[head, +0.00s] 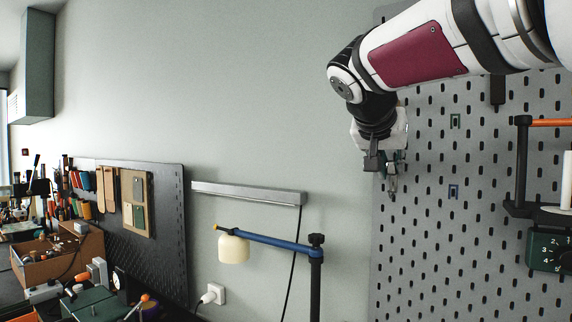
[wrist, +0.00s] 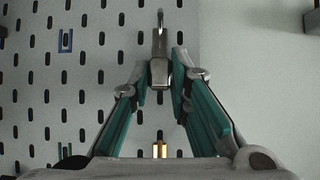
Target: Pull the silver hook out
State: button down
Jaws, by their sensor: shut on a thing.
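The silver hook (wrist: 159,45) is a small metal piece with a block-like base and a thin prong. In the wrist view it sits between my fingertips, with the prong toward the top of the picture. My gripper (wrist: 160,76) is shut on its base. In the head view my gripper (head: 383,163) is in front of the left edge of the grey pegboard (head: 420,240). The hook is hard to tell from the fingers there. I cannot tell whether the hook still touches the board.
A blue hook (head: 453,191) and a green hook (head: 455,121) are on the pegboard. A small brass-coloured piece (wrist: 159,150) shows between my fingers. A black holder (head: 518,165) sticks out at right.

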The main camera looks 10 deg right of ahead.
jog(key=shift+s+a, duration=0.5)
jog(key=shift+a, duration=0.05)
dwell(0.5)
jog(key=shift+s+a+b, duration=0.65)
jog(key=shift+s+a, duration=0.55)
jog(key=shift+a, duration=0.05)
jog(key=shift+f, duration=0.1)
